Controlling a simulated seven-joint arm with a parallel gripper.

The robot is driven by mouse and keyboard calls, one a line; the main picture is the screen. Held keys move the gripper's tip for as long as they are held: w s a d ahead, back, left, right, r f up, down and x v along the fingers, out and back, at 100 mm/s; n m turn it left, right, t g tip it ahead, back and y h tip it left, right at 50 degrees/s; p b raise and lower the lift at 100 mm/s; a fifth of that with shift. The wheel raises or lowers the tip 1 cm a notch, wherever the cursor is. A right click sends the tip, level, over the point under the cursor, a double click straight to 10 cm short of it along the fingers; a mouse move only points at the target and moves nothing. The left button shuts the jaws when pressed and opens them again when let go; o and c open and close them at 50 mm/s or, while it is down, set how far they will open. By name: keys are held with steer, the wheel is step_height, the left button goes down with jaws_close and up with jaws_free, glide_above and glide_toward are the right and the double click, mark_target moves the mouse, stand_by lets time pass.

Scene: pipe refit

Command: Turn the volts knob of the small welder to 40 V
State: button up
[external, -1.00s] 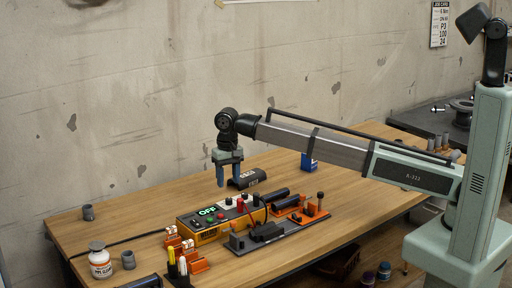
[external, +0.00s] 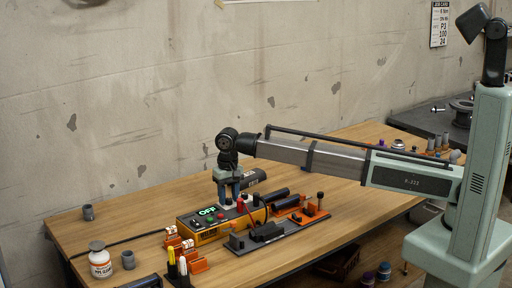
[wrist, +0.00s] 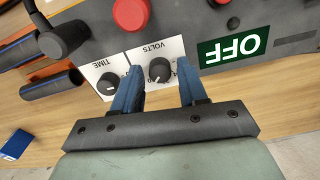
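The small welder is a yellow and dark box (external: 208,236) on the wooden bench, with a green OFF display (external: 207,211) that also shows upside down in the wrist view (wrist: 234,47). Its volts knob (wrist: 159,70) is black with a white pointer, on a white dial plate marked VOLTS. The time knob (wrist: 109,85) sits to its left in the wrist view. My gripper (external: 229,202) is low over the back of the welder's top. In the wrist view its blue fingers (wrist: 160,66) are open, one on each side of the volts knob, with visible gaps. The dial numbers are partly hidden.
A blue box (wrist: 17,145) lies on the bench.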

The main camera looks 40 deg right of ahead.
mark_target(229, 199)
jaws_close()
steer(key=shift+n, duration=0.5)
steer(key=shift+o, duration=1)
jaws_free()
step_height(229, 199, up, 14)
